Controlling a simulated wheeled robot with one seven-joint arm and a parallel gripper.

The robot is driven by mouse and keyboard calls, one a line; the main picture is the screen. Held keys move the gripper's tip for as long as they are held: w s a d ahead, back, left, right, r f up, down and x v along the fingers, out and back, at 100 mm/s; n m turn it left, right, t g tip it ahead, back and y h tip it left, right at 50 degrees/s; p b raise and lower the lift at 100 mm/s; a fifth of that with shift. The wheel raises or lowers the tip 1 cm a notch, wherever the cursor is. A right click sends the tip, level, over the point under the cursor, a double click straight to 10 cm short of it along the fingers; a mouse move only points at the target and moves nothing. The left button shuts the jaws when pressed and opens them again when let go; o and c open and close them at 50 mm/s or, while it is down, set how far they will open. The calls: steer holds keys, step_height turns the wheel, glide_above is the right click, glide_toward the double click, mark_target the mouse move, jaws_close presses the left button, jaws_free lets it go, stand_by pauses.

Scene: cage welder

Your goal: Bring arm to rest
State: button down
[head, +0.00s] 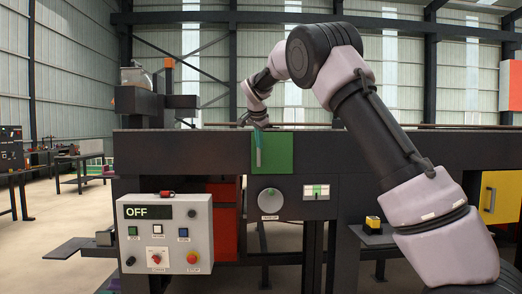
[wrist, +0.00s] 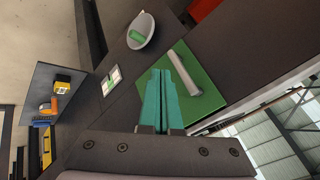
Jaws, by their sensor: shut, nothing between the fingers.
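My arm reaches in from the right in the head view and bends over the machine's dark top beam. My gripper (head: 258,152) points down in front of a green square panel (head: 281,153) on the machine's front. In the wrist view my gripper (wrist: 166,68) has its two teal fingers together, with nothing held. The green panel (wrist: 212,96) lies beyond them there, with a pale grey bar handle (wrist: 184,67) to the right of the fingertips. Whether the fingers touch the panel or bar cannot be told.
A control box (head: 165,235) showing "OFF" stands at front left. The dark machine beam (head: 190,153) spans the view; open floor lies left.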

steer(key=a+v, duration=0.1)
steer(key=v, duration=0.4)
steer(key=s+d+r+n+g+y, duration=0.1)
steer(key=s+d+r+n+y, duration=0.15)
steer(key=s+d, duration=1.5)
steer(key=s+d+f+n, duration=0.1)
steer(key=s+f, duration=0.2)
steer(key=s, duration=0.5)
steer(key=s+d+f+n, duration=0.1)
steer(key=s+f, duration=0.3)
steer(key=s, duration=0.4)
steer(key=s+d+f+n, duration=0.1)
steer(key=s+d+f, duration=0.1)
steer(key=s, duration=0.7)
steer(key=shift+f+n+t, duration=0.35)
steer(key=shift+f+t, duration=0.05)
steer(key=shift+f, duration=0.45)
steer(key=c, duration=1.5)
jaws_free()
steer(key=shift+y, duration=0.25)
steer(key=shift+c, duration=0.2)
